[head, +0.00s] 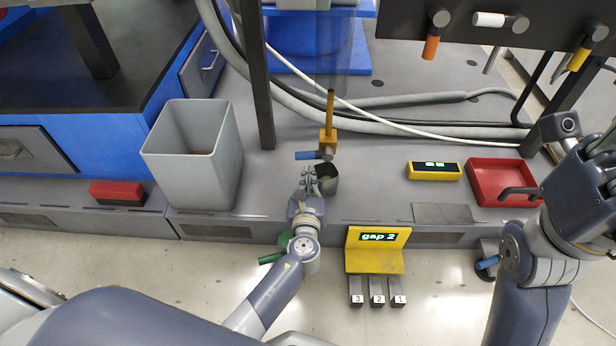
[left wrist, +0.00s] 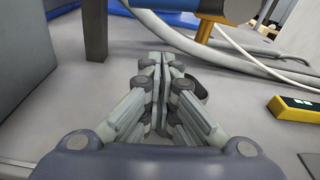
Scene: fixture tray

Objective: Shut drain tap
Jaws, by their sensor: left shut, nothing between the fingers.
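The drain tap (head: 327,140) is a brass-yellow upright fitting under a clear column, with a blue lever (head: 308,155) that sticks out sideways to the left. A dark grey cup (head: 329,183) stands below it. My left gripper (head: 308,172) is shut and empty, just below the lever and left of the cup; I cannot tell whether it touches the lever. In the left wrist view, the shut fingers (left wrist: 166,65) point forward, and the tap's yellow body (left wrist: 205,30) shows above and beyond them. My right arm is at the right edge; its fingers are not clear.
A grey bin (head: 195,150) stands to the left. A yellow display block (head: 433,171) and a red tray (head: 490,182) lie to the right. Hoses run behind the tap. A yellow "gap 2" stand (head: 376,262) is at the front edge. A dark post (head: 256,80) rises behind left.

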